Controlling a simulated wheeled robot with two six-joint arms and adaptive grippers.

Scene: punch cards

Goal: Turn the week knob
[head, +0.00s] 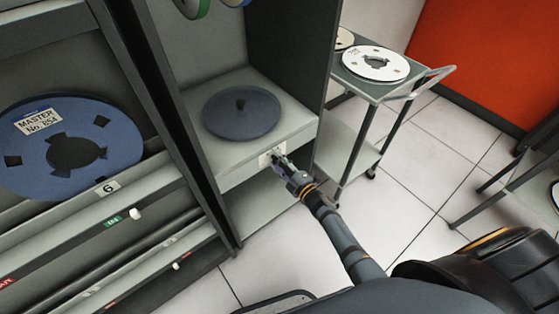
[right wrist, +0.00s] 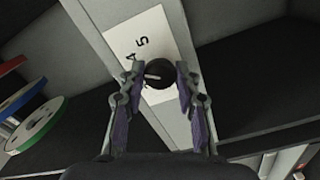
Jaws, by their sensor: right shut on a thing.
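The week knob (right wrist: 160,71) is a small, round, dark knob with a light pointer line, seen in the right wrist view. It sits on a white label plate (right wrist: 135,35) on which a 4 and a 5 can be read. In the head view the plate (head: 264,160) is on the front edge of a cabinet shelf. My right gripper (head: 279,161) reaches that edge and mostly hides the knob there. In the right wrist view the gripper (right wrist: 159,75) has a finger on each side of the knob and is shut on it. My left gripper is not in view.
A dark grey disc (head: 241,112) lies on the shelf (head: 220,150) behind the knob. A blue reel (head: 30,160) stands in the rack at left. A trolley (head: 385,92) with a white reel (head: 376,63) is at right. The tiled floor (head: 420,170) between is partly clear.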

